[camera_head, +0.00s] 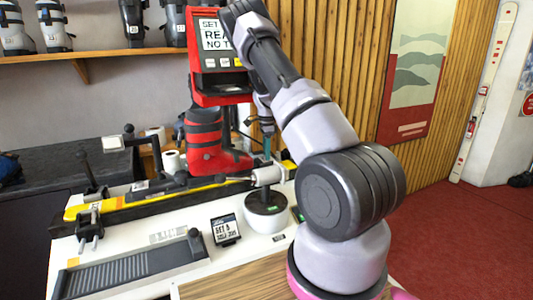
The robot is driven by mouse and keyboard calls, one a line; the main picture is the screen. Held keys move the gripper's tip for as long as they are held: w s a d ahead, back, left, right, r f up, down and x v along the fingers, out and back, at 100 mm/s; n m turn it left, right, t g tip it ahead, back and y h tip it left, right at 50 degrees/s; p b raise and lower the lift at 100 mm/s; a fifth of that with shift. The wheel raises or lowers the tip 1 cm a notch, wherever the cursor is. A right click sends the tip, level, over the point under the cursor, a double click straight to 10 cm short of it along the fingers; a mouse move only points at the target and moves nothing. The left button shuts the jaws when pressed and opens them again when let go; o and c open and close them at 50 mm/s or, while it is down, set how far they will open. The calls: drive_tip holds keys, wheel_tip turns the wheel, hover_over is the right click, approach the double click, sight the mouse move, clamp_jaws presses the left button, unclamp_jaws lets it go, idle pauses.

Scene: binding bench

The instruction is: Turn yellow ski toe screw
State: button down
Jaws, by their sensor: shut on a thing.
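The yellow ski (104,208) lies along the bench with dark binding parts on it. A red boot (205,142) stands upright over the ski. A pale cylindrical handle (266,175) with a thin shaft pointing left lies level near the toe end of the boot. My gripper (267,146) points down from behind my arm, its blue-green fingers reaching the top of this handle. It is shut, apparently on the handle. The toe screw is too small to make out, and whether the shaft tip touches it cannot be told.
A white round-based stand (265,222) is under the handle. A small display card (225,230), a grooved black strip (130,268) and a red machine with a screen (217,55) surround the work spot. Clamps (90,222) stand at the left. My arm hides the bench's right side.

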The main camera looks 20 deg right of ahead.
drive_tip(key=n, duration=0.5)
drive_tip(key=shift+r, duration=0.1)
drive_tip(key=n, duration=0.5)
drive_tip(key=shift+n, duration=0.4)
drive_tip(key=c, duration=0.6)
unclamp_jaws()
drive_tip(key=shift+o, duration=0.2)
wheel_tip(320, 180, up, 11)
